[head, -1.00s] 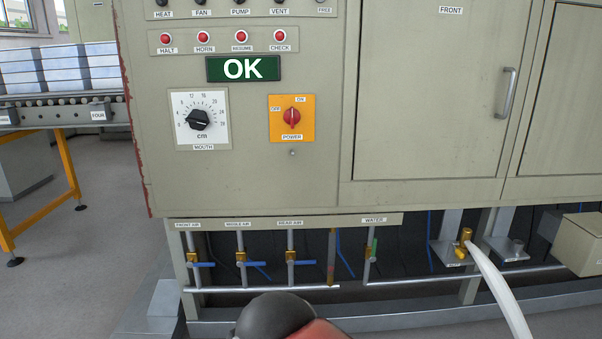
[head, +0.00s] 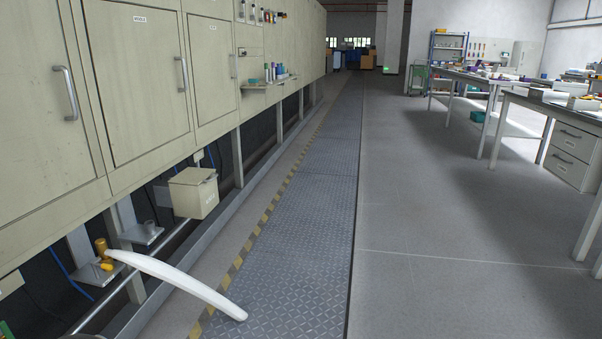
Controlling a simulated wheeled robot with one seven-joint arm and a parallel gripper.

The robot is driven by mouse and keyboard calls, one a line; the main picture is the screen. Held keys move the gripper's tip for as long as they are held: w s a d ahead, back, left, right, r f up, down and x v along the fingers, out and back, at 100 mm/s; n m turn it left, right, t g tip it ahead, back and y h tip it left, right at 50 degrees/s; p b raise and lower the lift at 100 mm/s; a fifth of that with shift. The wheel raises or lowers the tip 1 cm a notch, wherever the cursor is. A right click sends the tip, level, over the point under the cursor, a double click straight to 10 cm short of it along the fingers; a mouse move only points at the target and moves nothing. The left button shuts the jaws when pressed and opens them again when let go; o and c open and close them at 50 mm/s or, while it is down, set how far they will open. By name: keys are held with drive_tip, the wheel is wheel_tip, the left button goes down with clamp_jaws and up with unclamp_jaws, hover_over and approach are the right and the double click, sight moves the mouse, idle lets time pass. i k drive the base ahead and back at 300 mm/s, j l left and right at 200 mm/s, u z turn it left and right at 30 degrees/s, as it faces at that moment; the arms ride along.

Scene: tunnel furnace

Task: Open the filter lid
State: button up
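A small beige box (head: 195,197) hangs low under the furnace cabinets at the left of the head view. Its top, which looks like a lid (head: 193,175), appears shut. A label is on its front, too small to read surely, so I cannot tell for certain that this is the filter. My gripper is not in view.
Cabinet doors (head: 140,80) with handles are above the box. Workbenches (head: 510,90) stand at the right. The grey floor (head: 440,200) between is clear.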

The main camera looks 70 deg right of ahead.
sight(196, 176)
drive_tip(key=z, duration=1.8)
drive_tip(key=i+l, duration=0.15)
drive_tip(key=i, duration=0.2)
drive_tip(key=i+l+u, duration=0.15)
drive_tip(key=i, duration=0.25)
drive_tip(key=i+l, duration=0.2)
drive_tip(key=i, duration=0.15)
